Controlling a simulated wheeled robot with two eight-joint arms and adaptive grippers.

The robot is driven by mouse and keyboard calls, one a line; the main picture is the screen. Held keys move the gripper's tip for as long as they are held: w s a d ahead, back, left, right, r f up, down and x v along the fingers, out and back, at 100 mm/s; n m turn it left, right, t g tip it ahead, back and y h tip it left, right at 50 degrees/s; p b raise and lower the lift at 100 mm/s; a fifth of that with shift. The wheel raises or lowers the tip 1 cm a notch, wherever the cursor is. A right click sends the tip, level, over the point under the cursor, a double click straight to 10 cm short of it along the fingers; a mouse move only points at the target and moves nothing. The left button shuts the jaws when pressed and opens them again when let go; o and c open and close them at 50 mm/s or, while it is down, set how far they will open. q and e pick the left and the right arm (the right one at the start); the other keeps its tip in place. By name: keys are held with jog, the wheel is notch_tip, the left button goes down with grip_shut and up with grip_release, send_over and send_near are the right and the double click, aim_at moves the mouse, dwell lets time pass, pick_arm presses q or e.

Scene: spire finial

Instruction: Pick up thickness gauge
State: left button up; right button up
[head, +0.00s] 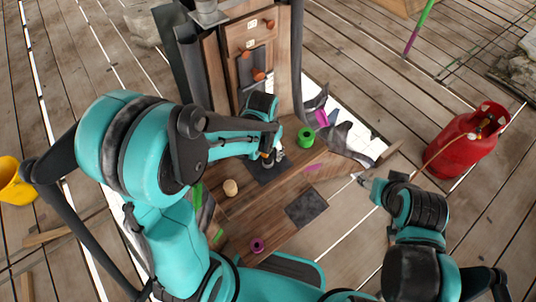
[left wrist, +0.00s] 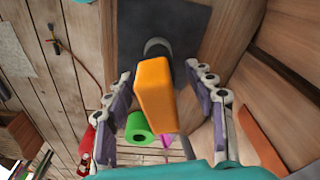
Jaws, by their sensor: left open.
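An orange block with a dark round end, which I take for the thickness gauge (left wrist: 155,95), stands on a dark square plate (left wrist: 190,25) in the left wrist view. My left gripper (left wrist: 162,75) is open, with one finger on each side of the block and a visible gap at each side. In the head view my left gripper (head: 270,155) is low over the wooden platform, and its arm and fingers hide most of the gauge. My right gripper (head: 366,181) is off the platform's right side; its jaws are too small to read.
A green roll (head: 306,137) and a magenta roll (head: 321,117) are near the gauge. A wooden cabinet (head: 235,60) rises behind. A wooden ball (head: 230,187), a dark tile (head: 306,207) and another magenta roll (head: 257,245) lie in front. A red gas cylinder (head: 465,140) stands right.

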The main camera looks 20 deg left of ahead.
pick_arm(q)
jog(key=shift+r, duration=0.1)
grip_shut()
jog(key=shift+r, duration=0.15)
